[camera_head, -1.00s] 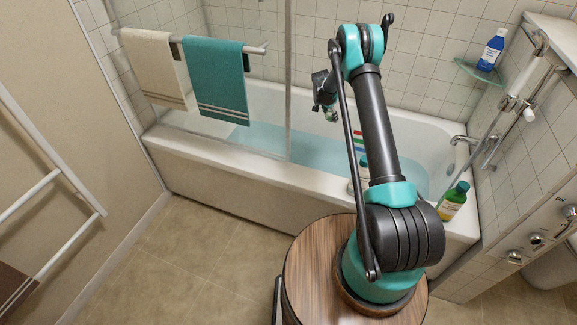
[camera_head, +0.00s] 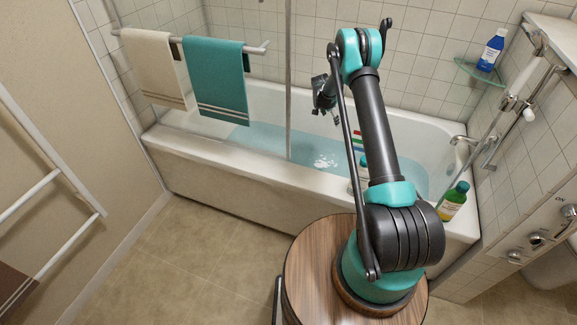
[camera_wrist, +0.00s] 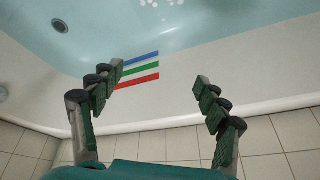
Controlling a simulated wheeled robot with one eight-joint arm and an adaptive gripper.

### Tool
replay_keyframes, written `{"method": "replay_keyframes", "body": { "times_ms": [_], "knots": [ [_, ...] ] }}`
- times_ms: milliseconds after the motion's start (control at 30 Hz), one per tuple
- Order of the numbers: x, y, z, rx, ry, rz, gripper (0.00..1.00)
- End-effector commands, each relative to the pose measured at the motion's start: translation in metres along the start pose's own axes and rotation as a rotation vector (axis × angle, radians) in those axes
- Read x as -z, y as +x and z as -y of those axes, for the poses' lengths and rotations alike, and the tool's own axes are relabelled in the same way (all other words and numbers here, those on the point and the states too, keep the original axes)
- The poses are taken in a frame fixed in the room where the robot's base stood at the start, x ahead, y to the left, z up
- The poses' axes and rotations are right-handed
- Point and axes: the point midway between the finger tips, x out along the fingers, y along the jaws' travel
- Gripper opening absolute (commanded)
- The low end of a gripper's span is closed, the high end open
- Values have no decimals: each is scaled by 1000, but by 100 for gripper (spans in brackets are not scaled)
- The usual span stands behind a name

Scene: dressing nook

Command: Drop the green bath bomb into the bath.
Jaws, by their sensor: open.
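The white bath (camera_head: 230,178) runs along the tiled wall and holds pale blue water (camera_head: 262,142). My gripper (camera_head: 337,118) is over the bath. In the wrist view my gripper (camera_wrist: 158,78) is open, with its fingers wide apart and nothing between them. A patch of white flecks (camera_head: 327,160) lies on the water below my gripper, and it also shows at the top edge of the wrist view (camera_wrist: 163,3). I cannot make out the green bath bomb itself in either view.
A glass screen and a rail with a cream towel (camera_head: 152,68) and a teal towel (camera_head: 215,80) stand at the left. A green bottle (camera_head: 453,202) is on the bath's right corner. A blue bottle (camera_head: 491,50) sits on a corner shelf.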

Motion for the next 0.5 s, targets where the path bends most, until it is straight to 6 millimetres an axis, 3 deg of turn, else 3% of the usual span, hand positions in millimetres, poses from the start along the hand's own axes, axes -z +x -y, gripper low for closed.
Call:
{"method": "replay_keyframes", "body": {
  "times_ms": [267, 500],
  "knots": [
    [0, -21, 0, 0, -1, 0, 75],
    [0, -68, 0, 1, -1, 0, 75]
  ]
}}
